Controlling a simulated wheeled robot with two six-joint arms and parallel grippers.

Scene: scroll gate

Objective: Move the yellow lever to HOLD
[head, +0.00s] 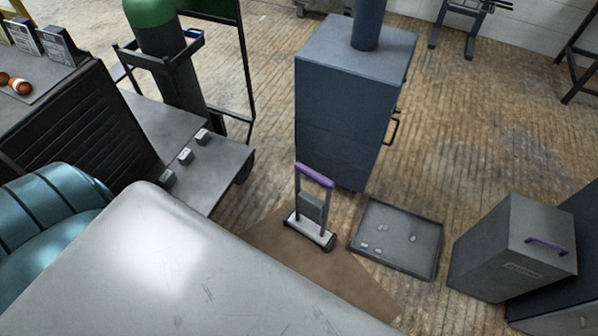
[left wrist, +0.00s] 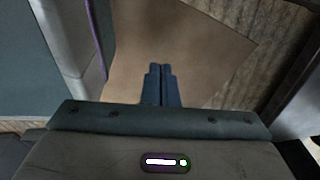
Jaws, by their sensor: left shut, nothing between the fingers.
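No yellow lever and no HOLD mark can be made out in either view. My left gripper (left wrist: 159,70) shows in the left wrist view with its two dark blue fingers together and nothing between them. A plain brown surface (left wrist: 200,45) lies beyond its fingertips; I cannot tell the distance. My right gripper is in neither view. In the head view no gripper shows. A large pale grey surface (head: 170,270) fills the lower left there and hides what is behind it.
A purple-handled upright frame (head: 312,207) stands on a brown mat (head: 290,262). Right of it are a shallow tray (head: 416,268) and a grey box (head: 500,250). A blue-grey cabinet (head: 340,110) stands behind. A bench (head: 215,165) holds small blocks. Wood floor (head: 480,130) is open at the right.

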